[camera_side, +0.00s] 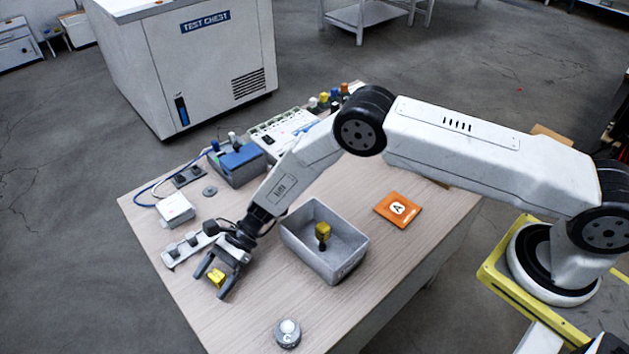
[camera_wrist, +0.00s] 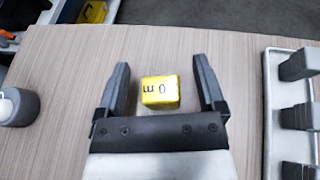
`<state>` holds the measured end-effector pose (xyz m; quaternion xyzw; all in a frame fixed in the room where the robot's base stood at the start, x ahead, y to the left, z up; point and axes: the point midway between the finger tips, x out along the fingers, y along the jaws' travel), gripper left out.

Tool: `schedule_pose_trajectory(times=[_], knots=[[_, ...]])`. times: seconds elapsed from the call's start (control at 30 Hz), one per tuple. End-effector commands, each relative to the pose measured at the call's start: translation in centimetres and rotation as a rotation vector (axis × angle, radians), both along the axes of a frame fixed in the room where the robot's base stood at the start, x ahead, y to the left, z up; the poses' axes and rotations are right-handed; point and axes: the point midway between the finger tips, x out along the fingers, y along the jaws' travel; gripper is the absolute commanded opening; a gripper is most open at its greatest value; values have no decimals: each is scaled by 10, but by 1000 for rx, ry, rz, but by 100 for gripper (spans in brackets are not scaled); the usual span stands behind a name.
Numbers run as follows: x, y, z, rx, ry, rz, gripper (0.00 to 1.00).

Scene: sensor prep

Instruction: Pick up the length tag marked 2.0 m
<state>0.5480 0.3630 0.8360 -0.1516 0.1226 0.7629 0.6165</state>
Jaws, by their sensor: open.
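A yellow tag (camera_side: 217,277) lies on the wooden table top near its left front part. In the wrist view the yellow tag (camera_wrist: 161,91) shows black marking; I can make out "0 m" turned around, but not the whole label. My gripper (camera_side: 212,285) is open and low over the table, with one finger on each side of the tag. In the wrist view my gripper (camera_wrist: 160,66) shows a gap between the tag and both fingers. I cannot tell the exact height of the fingertips above the table.
A grey bin (camera_side: 297,253) right of my gripper holds a yellow-and-black piece (camera_side: 323,231). A grey rack (camera_wrist: 274,120) with several blocks stands close by on the other side.

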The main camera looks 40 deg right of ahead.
Motion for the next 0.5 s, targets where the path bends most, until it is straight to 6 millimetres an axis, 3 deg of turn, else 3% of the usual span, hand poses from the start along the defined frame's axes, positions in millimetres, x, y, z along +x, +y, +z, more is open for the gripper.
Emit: schedule_pose_trajectory(times=[0.5], knots=[[-2,8,-4,-1,0,0,88]])
